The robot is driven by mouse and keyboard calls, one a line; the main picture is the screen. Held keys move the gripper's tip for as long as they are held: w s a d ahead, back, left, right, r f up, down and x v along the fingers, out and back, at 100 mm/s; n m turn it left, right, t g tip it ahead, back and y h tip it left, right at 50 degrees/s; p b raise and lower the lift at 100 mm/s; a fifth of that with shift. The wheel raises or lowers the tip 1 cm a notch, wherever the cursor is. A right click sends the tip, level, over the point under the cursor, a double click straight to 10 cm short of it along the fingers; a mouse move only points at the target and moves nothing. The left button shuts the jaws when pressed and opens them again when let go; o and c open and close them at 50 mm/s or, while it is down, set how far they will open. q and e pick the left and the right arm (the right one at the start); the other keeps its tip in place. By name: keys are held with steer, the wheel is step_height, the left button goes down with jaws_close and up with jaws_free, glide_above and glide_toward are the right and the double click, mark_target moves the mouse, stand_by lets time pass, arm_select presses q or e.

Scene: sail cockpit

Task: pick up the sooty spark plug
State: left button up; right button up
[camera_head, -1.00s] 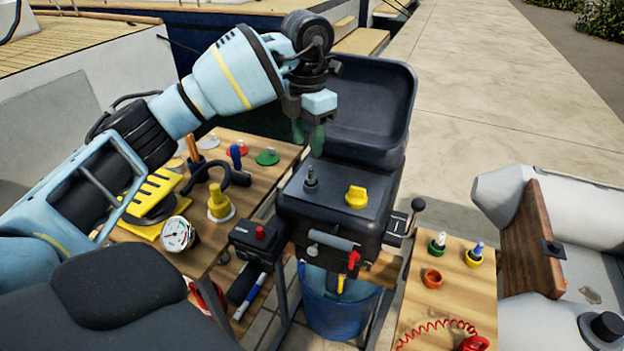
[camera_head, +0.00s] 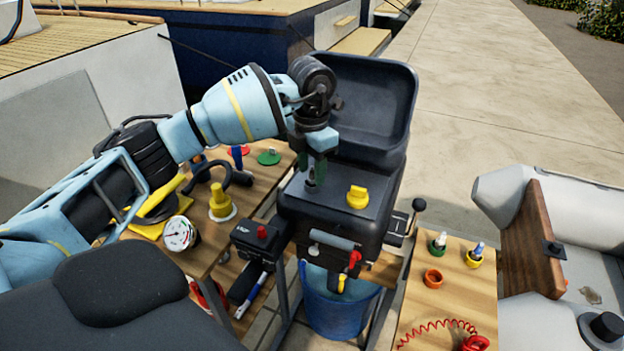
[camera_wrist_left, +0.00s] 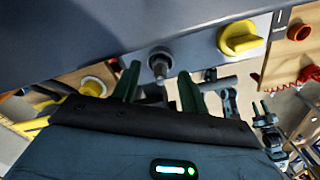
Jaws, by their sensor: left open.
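A dark, sooty-looking spark plug (camera_head: 311,179) stands upright in the top of the black engine block (camera_head: 330,205), left of a yellow knob (camera_head: 357,197). My left gripper (camera_head: 309,172) is open and points down over the plug, with its green fingers on either side of it. In the left wrist view the plug (camera_wrist_left: 158,64) shows between the two fingers of the gripper (camera_wrist_left: 158,84), with gaps on both sides. The fingers partly hide the plug in the head view. My right gripper is not in view.
The engine's raised black cowl (camera_head: 368,105) stands close behind the gripper. A wooden table (camera_head: 205,262) at left holds a gauge (camera_head: 180,234) and a yellow fitting (camera_head: 220,202). Two lighter plugs stand in a green holder (camera_head: 438,245) and a yellow holder (camera_head: 474,259) at right.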

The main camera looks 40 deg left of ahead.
arm_select(q)
jaws_close()
steer(key=shift+r, duration=0.1)
steer(key=shift+r, duration=0.4)
steer(key=shift+s+d+r, duration=0.1)
steer(key=shift+d+r, duration=0.15)
steer(key=shift+r, duration=0.4)
steer(key=shift+s+d+r, duration=0.1)
steer(key=shift+d+r, duration=0.15)
steer(key=shift+r, duration=0.35)
steer(key=s+d+r, duration=0.1)
steer(key=s+d, duration=0.6)
steer(key=d, duration=0.6)
steer(key=shift+s+r+b, duration=0.15)
steer(key=shift+r+b, duration=0.1)
steer(key=shift+b, duration=0.2)
